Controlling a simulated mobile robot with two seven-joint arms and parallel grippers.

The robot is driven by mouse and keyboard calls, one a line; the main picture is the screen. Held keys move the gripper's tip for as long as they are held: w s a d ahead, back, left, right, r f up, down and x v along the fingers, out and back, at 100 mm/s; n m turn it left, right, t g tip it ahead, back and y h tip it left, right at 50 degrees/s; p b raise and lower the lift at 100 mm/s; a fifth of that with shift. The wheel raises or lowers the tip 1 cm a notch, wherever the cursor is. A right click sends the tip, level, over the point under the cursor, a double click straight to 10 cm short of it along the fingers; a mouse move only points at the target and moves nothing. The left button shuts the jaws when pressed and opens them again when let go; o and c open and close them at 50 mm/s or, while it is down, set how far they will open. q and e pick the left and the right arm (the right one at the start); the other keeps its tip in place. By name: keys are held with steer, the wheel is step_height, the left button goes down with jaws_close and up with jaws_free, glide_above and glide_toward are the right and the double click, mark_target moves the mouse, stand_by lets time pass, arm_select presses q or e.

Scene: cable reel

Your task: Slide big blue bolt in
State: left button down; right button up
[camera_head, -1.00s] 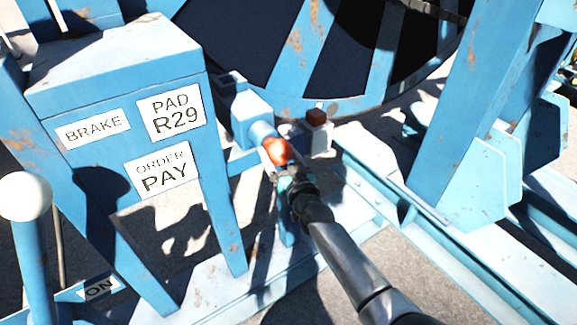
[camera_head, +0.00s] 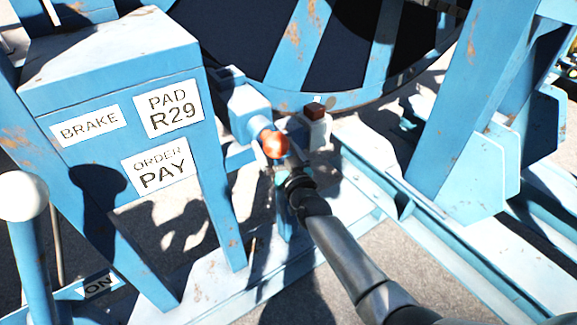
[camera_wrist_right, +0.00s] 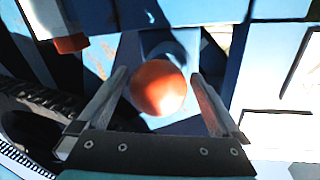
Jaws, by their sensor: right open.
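The big blue bolt (camera_head: 251,112) lies in a blue mount beside the reel's rim in the head view, with a round orange-red knob (camera_head: 274,144) on its near end. In the right wrist view the knob (camera_wrist_right: 159,88) sits between the two fingers of my right gripper (camera_wrist_right: 162,95). The fingers are open with a gap on both sides of the knob. In the head view my right gripper (camera_head: 290,165) is close to the knob and partly hidden by its own wrist. My left gripper is not in view.
A blue brake box (camera_head: 110,90) with PAD R29 and ORDER PAY labels stands at left. A white-knobbed lever (camera_head: 23,196) is at the far left. A small red-topped block (camera_head: 315,118) sits close beside the bolt. Blue frame beams (camera_head: 455,125) stand at right.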

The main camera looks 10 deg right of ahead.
steer(key=s+d+p, duration=0.2)
steer(key=s+p, duration=0.1)
steer(key=s, duration=1.1)
steer(key=shift+s, duration=0.2)
steer(key=shift+d+f, duration=0.1)
steer(key=s+d+f+n+g+h, duration=0.1)
steer(key=s+f+g, duration=0.45)
steer(key=f, duration=0.75)
steer(key=s+d+f+n+g, duration=0.1)
steer(key=s+f+g, duration=0.2)
steer(key=s+f, duration=0.75)
steer(key=s+d+f+g, duration=0.1)
steer(key=s+f+g, duration=0.1)
steer(key=s+f, duration=0.3)
steer(key=s+d+f+g+h, duration=0.1)
steer(key=s+f+g, duration=0.2)
steer(key=s, duration=0.8)
steer(key=s+d+f+g, duration=0.1)
steer(key=s+f+g, duration=0.2)
steer(key=s+f, duration=0.5)
steer(key=shift+s+d+n+h, duration=0.25)
steer(key=shift+s+n+h, duration=0.15)
steer(key=shift+s, duration=0.05)
